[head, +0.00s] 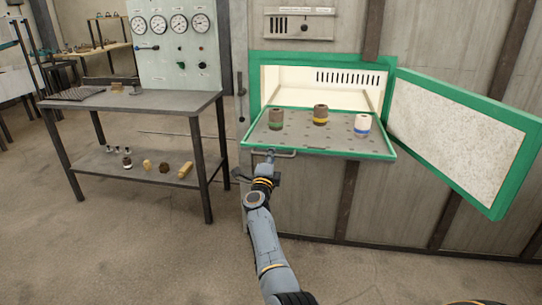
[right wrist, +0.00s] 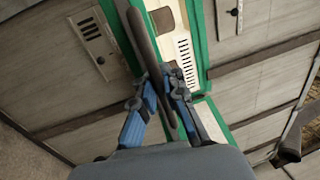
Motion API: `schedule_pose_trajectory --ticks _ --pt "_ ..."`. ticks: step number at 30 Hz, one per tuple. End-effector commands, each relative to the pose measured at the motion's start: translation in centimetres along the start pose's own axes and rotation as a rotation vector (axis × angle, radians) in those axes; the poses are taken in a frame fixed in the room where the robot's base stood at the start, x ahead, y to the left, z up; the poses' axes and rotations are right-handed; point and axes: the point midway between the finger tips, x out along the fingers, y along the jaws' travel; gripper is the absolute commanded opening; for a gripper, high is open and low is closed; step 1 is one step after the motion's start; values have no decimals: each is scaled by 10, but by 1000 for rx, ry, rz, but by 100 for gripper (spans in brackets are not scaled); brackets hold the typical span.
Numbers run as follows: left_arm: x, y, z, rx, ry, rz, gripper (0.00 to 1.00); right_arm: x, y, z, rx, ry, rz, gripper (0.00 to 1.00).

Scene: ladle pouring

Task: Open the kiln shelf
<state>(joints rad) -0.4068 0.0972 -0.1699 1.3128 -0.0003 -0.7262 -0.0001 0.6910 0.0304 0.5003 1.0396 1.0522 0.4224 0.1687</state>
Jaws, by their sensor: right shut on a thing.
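The kiln shelf (head: 320,139) is a grey perforated tray with a green rim, extended out of the kiln opening. Three small pots stand upright on it: a brown and green one (head: 276,119), a brown and yellow one (head: 320,115), and a white and blue one (head: 362,125). A bar handle (head: 286,155) is on the shelf's front edge at the left. My right gripper (head: 270,160) is at this handle and shut on it. In the right wrist view its blue fingers (right wrist: 163,92) close around a dark bar (right wrist: 150,60). My left gripper is not in view.
The green-framed kiln door (head: 455,140) stands swung open to the right. A grey table (head: 140,100) with a gauge panel (head: 172,45) stands at the left, several small items on its lower shelf (head: 145,167). The floor in front is clear.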

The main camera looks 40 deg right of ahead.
Motion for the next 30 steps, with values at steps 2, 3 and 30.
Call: schedule_pose_trajectory --ticks 2,3,30 --pt "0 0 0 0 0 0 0 0 0 0 0 0 1 0" --pt "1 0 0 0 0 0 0 0 0 0 0 0 0 0" --pt "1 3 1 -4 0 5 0 -11 1 2 2 -2 1 33"
